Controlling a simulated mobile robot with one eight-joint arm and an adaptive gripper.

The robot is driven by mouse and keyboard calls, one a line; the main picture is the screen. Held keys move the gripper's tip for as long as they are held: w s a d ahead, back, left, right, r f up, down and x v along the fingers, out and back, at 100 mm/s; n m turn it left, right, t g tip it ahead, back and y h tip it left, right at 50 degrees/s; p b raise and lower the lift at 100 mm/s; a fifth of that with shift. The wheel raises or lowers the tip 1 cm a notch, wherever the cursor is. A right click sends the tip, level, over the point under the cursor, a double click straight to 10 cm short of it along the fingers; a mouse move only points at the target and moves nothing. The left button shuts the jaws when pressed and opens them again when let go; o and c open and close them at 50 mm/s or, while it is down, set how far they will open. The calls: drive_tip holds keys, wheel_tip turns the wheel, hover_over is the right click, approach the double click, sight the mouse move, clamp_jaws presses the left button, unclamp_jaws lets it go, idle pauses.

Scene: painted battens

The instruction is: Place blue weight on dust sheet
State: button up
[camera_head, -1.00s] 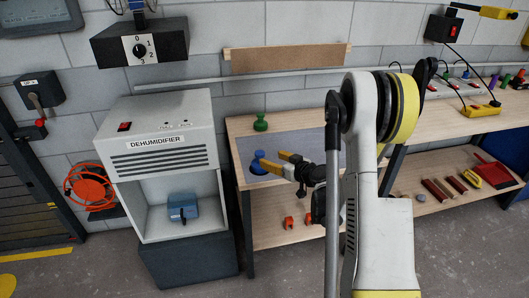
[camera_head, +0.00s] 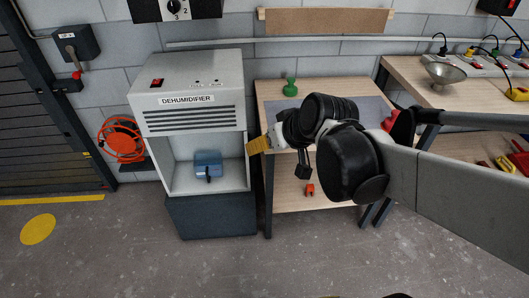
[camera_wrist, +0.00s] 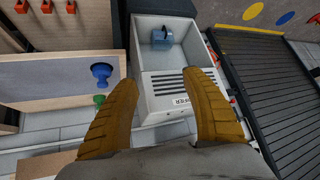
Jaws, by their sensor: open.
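The blue weight (camera_wrist: 101,72) stands on the grey-blue dust sheet (camera_wrist: 45,75) in the wrist view, near the sheet's end. In the head view my arm hides the weight, and a strip of the sheet (camera_head: 275,105) shows on the workbench top. My gripper (camera_wrist: 165,78) is open and empty. Its two yellow fingers are apart, with the weight outside them to the left in the wrist view. In the head view a yellow finger of my gripper (camera_head: 260,145) is at the bench's left edge, beside the dehumidifier.
A green weight (camera_head: 290,87) stands at the back of the bench. The dehumidifier (camera_head: 190,95) is close left of my gripper, with a blue container (camera_head: 208,163) in its open bay. Orange clips (camera_head: 310,189) are on the lower shelf. The floor in front is clear.

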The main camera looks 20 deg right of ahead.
drive_tip(key=s+a+g+h, duration=0.1)
drive_tip(key=s, duration=1)
drive_tip(key=shift+s+a+m+h, duration=0.2)
drive_tip(key=shift+m+h, duration=0.2)
idle(1.4)
